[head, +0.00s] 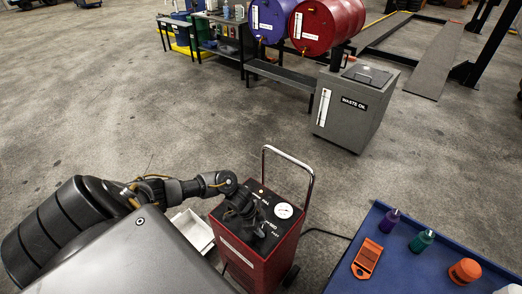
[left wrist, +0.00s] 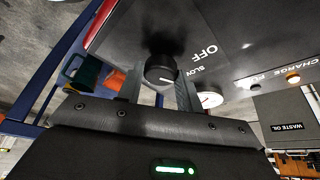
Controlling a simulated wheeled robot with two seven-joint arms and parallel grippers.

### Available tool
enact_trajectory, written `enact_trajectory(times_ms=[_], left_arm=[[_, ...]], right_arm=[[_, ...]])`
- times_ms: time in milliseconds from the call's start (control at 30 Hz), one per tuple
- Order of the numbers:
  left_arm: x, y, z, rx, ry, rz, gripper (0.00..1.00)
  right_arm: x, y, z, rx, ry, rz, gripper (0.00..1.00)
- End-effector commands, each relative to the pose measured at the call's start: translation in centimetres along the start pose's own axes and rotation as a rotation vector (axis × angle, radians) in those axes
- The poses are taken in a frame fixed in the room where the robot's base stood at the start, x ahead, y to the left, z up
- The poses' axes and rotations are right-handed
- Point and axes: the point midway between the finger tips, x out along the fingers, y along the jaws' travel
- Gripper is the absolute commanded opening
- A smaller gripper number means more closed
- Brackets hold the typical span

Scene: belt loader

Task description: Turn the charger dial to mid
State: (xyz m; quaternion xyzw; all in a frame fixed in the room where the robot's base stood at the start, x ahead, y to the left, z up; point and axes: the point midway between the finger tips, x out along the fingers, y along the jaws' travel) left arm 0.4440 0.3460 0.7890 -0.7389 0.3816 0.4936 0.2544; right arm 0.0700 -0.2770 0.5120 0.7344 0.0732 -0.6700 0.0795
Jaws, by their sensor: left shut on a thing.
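The charger (head: 252,262) is a red box with a black top panel and a chrome handle, at the bottom middle of the head view. My left gripper (head: 243,208) is over its panel and hides the dial there. In the left wrist view the dial (left wrist: 160,70) is a round black knob with a white mark. My left gripper (left wrist: 160,92) has a finger on each side of it and is shut on it. The mark points right, roughly toward the SLOW label beside OFF. A white gauge (head: 284,211) sits on the panel. My right gripper is out of view.
A blue table (head: 400,262) with an orange tool (head: 367,258) and several bottles stands at the right. A grey waste oil bin (head: 350,110) is behind. A pale tray (head: 193,231) lies left of the charger. Bare floor surrounds the charger's far side.

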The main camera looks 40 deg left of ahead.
Motion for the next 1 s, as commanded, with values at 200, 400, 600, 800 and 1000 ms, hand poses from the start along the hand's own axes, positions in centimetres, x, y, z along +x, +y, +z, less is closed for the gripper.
enact_trajectory(times_ms=[200,400,600,800,1000], left_arm=[[0.3,-0.3,0.1,0.191,-0.001,0.077,0.13],[0.4,-0.4,0.1,0.364,-0.002,0.148,0.13],[0.4,-0.5,0.1,0.518,-0.002,0.213,0.13],[0.3,-0.5,0.0,0.636,-0.002,0.262,0.13],[0.2,-0.5,-0.1,0.712,-0.003,0.293,0.13]], right_arm=[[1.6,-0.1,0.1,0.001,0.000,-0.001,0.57],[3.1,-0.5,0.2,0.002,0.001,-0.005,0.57],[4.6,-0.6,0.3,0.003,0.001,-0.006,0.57],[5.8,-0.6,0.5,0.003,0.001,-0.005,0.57],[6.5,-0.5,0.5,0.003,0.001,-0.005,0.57]])
